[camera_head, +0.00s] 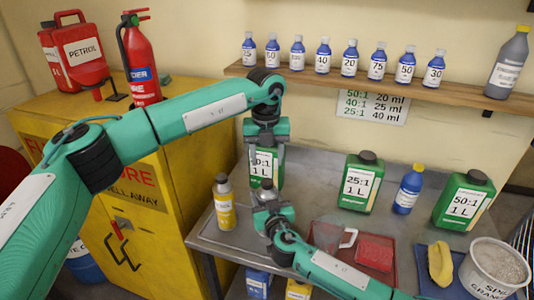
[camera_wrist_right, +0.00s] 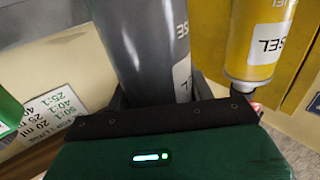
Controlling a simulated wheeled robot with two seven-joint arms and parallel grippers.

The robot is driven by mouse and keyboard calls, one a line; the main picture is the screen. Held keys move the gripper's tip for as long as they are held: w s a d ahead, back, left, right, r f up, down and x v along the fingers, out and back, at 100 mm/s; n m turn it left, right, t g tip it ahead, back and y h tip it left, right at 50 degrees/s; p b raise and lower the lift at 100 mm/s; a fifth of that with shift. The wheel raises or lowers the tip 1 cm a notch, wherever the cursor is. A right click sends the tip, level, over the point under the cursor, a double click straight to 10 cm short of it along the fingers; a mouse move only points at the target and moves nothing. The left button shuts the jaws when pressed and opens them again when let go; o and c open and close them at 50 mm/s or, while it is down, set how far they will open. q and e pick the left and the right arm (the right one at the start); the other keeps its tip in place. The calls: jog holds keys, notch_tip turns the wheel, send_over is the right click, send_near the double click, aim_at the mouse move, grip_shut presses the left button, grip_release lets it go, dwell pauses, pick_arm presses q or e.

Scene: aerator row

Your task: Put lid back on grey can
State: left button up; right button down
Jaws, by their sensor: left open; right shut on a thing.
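A grey can (camera_head: 264,190) with a pale label stands upright over the bench. My right gripper (camera_head: 268,212) is shut on it, and in the right wrist view the grey can (camera_wrist_right: 150,45) is between the fingers. My left gripper (camera_head: 266,143) is open above and slightly behind the can, in front of a green 1 L container. Its fingertips are hard to make out. I cannot make out a separate lid, nor whether the can's top is covered.
A yellow can (camera_head: 223,203) stands just left of the grey can. Green containers (camera_head: 362,182) and a blue bottle (camera_head: 409,190) stand at the back. A clear jug (camera_head: 327,235), red tray (camera_head: 343,262) and white bucket (camera_head: 494,272) are to the right.

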aim_at(267, 182)
pick_arm(q)
jog(key=n, duration=0.4)
jog(key=shift+r+n, duration=0.1)
jog(key=shift+n, duration=0.3)
jog(key=n, duration=0.3)
jog(key=shift+r, duration=0.1)
jog(key=n, duration=0.6)
jog(key=shift+r, duration=0.1)
jog(key=shift+f, duration=4)
jog(key=c, duration=1)
